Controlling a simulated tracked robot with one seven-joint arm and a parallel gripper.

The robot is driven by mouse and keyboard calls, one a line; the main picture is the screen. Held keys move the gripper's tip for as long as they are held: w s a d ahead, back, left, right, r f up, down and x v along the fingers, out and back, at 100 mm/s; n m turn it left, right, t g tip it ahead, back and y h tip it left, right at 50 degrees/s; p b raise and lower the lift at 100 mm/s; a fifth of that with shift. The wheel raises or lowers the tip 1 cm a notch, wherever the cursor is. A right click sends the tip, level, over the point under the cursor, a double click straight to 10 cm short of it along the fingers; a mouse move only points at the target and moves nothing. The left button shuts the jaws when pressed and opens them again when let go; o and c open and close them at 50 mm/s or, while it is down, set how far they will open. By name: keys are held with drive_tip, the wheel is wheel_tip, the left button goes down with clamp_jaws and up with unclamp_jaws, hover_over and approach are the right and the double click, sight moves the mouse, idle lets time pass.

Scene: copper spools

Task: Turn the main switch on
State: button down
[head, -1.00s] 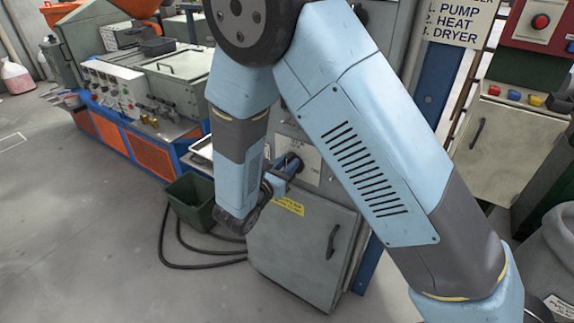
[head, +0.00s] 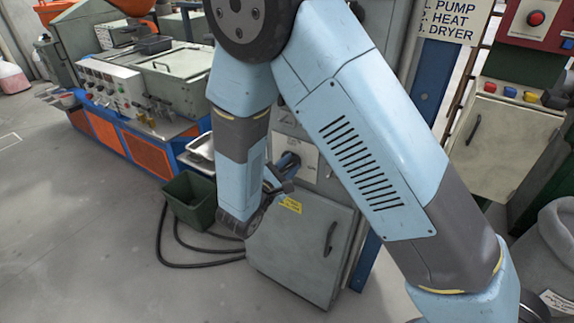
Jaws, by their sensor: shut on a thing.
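The main switch (head: 296,158) is a dark round knob on a pale labelled plate (head: 309,160) on the front of a grey cabinet (head: 305,245). My gripper (head: 286,163) is at the switch, reaching it from the lower left. It is small here and partly hidden by my wrist, but it appears shut on the switch's handle. The handle's exact angle cannot be told. My forearm hangs just left of the plate, and my upper arm crosses in front of the cabinet's right side.
A dark green bin (head: 188,200) stands left of the cabinet, with black cables (head: 200,264) on the floor. A control bench (head: 150,95) is behind at left. A sign (head: 452,20) and a grey bin (head: 555,250) are at right.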

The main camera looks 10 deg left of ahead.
drive_tip(key=shift+s+d+f+m, duration=0.15)
drive_tip(key=shift+f+m, duration=0.15)
drive_tip(key=shift+m, duration=1.25)
drive_tip(key=shift+d+f+m, duration=0.15)
drive_tip(key=shift+f+m, duration=0.2)
drive_tip(key=shift+m, duration=1.15)
drive_tip(key=shift+s+d+f+m, duration=0.15)
drive_tip(key=shift+f+m, duration=0.15)
drive_tip(key=shift+m, duration=1.25)
drive_tip(key=shift+f, duration=0.1)
drive_tip(key=c, duration=1)
unclamp_jaws()
drive_tip(key=shift+w, duration=0.15)
drive_tip(key=shift+o, duration=0.2)
drive_tip(key=shift+a, duration=0.1)
drive_tip(key=v, duration=1.3)
drive_tip(key=shift+s, duration=0.4)
drive_tip(key=shift+a, duration=0.1)
